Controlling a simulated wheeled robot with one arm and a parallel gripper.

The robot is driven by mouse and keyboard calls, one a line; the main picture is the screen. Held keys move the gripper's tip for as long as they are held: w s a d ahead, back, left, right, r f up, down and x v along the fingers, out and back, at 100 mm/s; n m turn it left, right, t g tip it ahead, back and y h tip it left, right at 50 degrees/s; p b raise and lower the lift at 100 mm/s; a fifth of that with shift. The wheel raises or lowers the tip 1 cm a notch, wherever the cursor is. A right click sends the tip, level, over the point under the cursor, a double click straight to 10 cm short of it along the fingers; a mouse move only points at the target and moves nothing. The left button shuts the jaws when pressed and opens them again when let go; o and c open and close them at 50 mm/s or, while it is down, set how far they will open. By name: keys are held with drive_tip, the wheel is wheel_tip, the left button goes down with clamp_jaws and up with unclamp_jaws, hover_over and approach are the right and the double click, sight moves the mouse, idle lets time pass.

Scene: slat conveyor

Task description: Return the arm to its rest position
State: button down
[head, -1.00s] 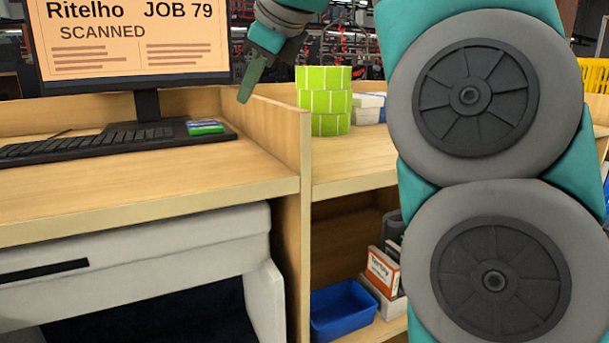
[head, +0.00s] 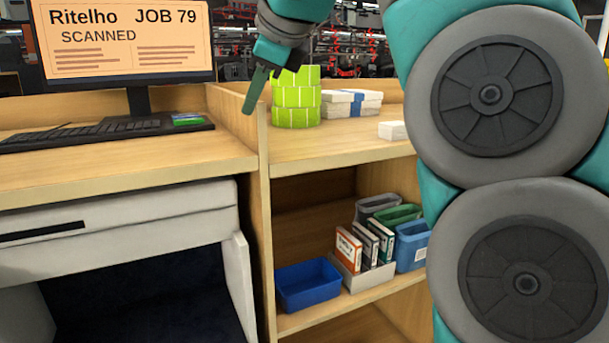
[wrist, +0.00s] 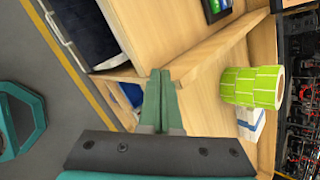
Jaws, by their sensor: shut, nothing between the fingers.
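My gripper (head: 257,90) is at the top middle of the head view, its green fingers pointing down over the desk's divider panel, in front of the green tape rolls. In the wrist view my gripper (wrist: 160,74) shows both green fingers together, shut with nothing between them. My teal arm with its two large grey joints fills the right side of the head view and hides part of the shelf.
A monitor (head: 130,45) reading "SCANNED" and a keyboard (head: 90,132) stand left of the divider (head: 262,150). Stacked lime-green rolls (head: 297,100) stand right of it. A blue bin (head: 307,284) and boxes (head: 362,248) sit on the lower shelf.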

drive_tip(key=s+d+f+n+g+h, duration=0.15)
drive_tip(key=s+d+f+n, duration=0.3)
drive_tip(key=f, duration=0.45)
drive_tip(key=s+d+f+n+g+h, duration=0.1)
drive_tip(key=s+d+f+n+h, duration=0.15)
drive_tip(key=d+f+n, duration=0.4)
drive_tip(key=s+d+f+n+g+h, duration=0.1)
drive_tip(key=s+d+f+n+g, duration=0.2)
drive_tip(key=f, duration=0.8)
drive_tip(key=s+d+f+n+g, duration=0.1)
drive_tip(key=s+d+f, duration=0.3)
drive_tip(key=s+f, duration=0.5)
drive_tip(key=s+d+f+n+g, duration=0.2)
drive_tip(key=s+d+f+n, duration=0.1)
drive_tip(key=s+f, duration=0.6)
drive_tip(key=shift+s+d+f, duration=0.25)
drive_tip(key=shift+s+d, duration=0.6)
drive_tip(key=shift+s, duration=0.15)
drive_tip(key=shift+a, duration=0.15)
